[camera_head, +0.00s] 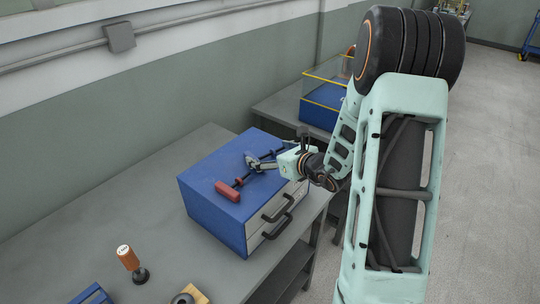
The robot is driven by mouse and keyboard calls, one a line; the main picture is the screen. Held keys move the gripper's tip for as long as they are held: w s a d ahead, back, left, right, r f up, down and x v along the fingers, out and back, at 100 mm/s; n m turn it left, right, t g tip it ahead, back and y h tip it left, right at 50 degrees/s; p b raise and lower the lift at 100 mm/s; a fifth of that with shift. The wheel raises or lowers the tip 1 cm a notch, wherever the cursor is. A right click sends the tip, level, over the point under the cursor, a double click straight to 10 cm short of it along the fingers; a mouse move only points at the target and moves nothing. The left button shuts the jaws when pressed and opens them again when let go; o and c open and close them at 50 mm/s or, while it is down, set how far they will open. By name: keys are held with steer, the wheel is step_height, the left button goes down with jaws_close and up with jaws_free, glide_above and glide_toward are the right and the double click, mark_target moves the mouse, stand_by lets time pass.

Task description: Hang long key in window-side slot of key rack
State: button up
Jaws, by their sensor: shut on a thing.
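A tool with a red handle (228,191) and a dark, thin shaft (240,181) is over the top of a blue cabinet; I take it as the long key. My gripper (254,162) reaches in from the right and is shut on the shaft, near the end away from the red handle. The fingers hide part of the shaft. I cannot tell whether the key touches the cabinet top. I cannot make out the key rack or its slots for sure; a blue piece (92,294) is cut off at the bottom left edge.
The blue cabinet (205,199) with black drawer handles stands on a grey bench (165,170). A wooden-handled stamp-like tool (128,258) and a small wooden block with a dark round part (190,295) are at the front left. A yellow-edged clear case (325,92) stands behind.

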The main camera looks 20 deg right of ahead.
steer(key=shift+a, duration=0.1)
steer(key=shift+f, duration=0.15)
steer(key=o, duration=1)
steer(key=shift+c, duration=0.2)
